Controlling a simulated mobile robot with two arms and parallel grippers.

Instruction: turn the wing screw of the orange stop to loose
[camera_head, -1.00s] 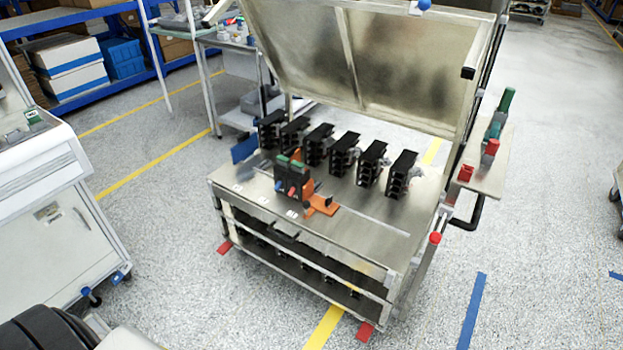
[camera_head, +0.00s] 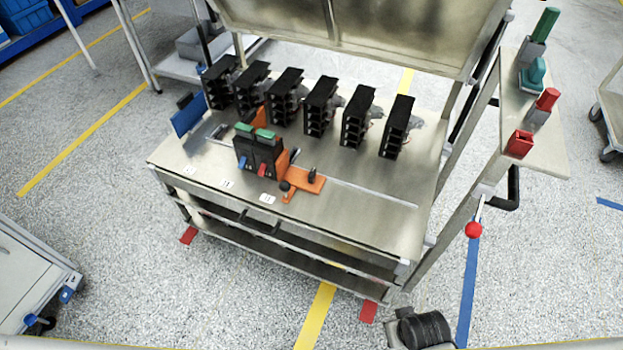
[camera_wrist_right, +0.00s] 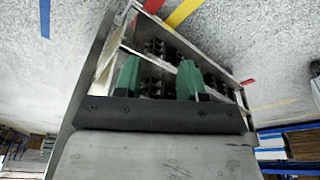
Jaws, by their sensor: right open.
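The orange stop (camera_head: 308,183) lies on the metal bench top, against the right side of a pair of dark breakers (camera_head: 259,155) with green tops and blue and red levers. A small dark upright piece (camera_head: 312,174), which looks like the wing screw, stands on the stop. A dark round knob (camera_head: 285,186) sits at its front left. How the screw is turned is too small to tell. My right gripper (camera_wrist_right: 160,72) shows two green fingers spread apart and empty, with the bench beyond them at a distance. My left gripper is not in view.
Several black breaker units (camera_head: 320,105) stand in a row behind the stop. The raised lid (camera_head: 390,35) rises at the back. A side shelf (camera_head: 545,150) with red and green items sticks out at the right.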

